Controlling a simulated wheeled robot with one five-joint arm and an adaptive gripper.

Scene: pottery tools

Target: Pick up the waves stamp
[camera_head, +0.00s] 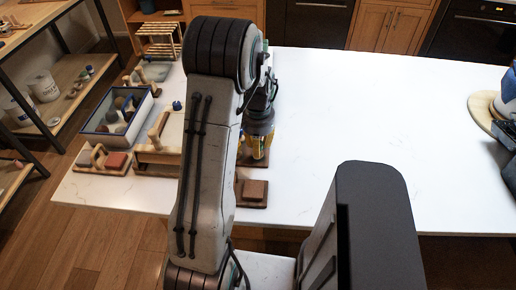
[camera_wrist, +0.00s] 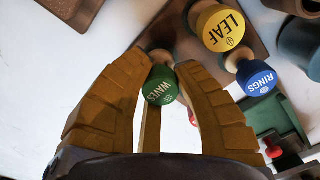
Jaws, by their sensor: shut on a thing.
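The waves stamp (camera_wrist: 160,88) has a round green end lettered WAVES and a light wooden part behind it. My gripper (camera_wrist: 162,62) is shut on it, with yellow-brown fingers on both sides in the wrist view. Whether the stamp still touches the brown wooden stand (camera_wrist: 185,40) behind it, I cannot tell. In the head view my gripper (camera_head: 258,146) is low over the left part of the white table, partly behind my arm. The waves stamp cannot be made out there.
A yellow LEAF stamp (camera_wrist: 222,30) and a blue RINGS stamp (camera_wrist: 257,79) are close to the right. A blue-rimmed tray (camera_head: 86,126) and wooden tools stand on the table's left. A wooden block (camera_head: 254,190) is near the front edge. The table's middle (camera_head: 350,110) is clear.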

